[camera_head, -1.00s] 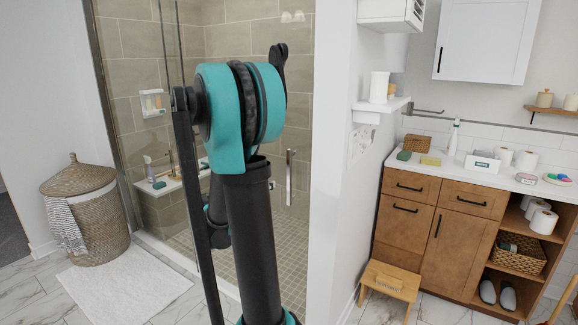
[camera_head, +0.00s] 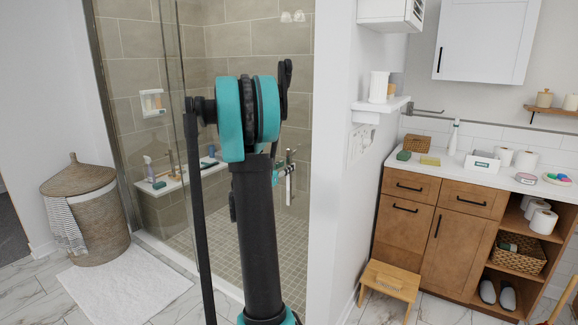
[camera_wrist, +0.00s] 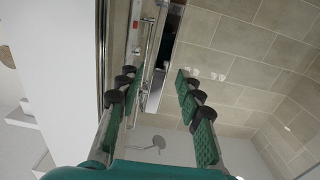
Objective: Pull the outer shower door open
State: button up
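The outer shower door is clear glass, and its upright metal handle (camera_head: 290,184) shows near the white wall end in the head view. My gripper (camera_head: 284,168) is beside the handle, partly hidden behind my arm. In the wrist view my gripper (camera_wrist: 157,88) is open, with green-padded fingers spread to left and right. A shiny metal bar, apparently the handle (camera_wrist: 154,42), runs upward between and beyond the fingers, nearer the left one. I cannot tell whether either finger touches it. The door looks shut.
A wicker hamper (camera_head: 86,212) and white mat (camera_head: 125,285) are at left. The white wall end (camera_head: 333,170) stands right of the shower. A wooden stool (camera_head: 391,283) and vanity (camera_head: 440,225) are farther right. Bottles sit on the shower bench (camera_head: 178,180).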

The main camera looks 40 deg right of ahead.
jog(key=shift+x, duration=1.55)
grip_shut()
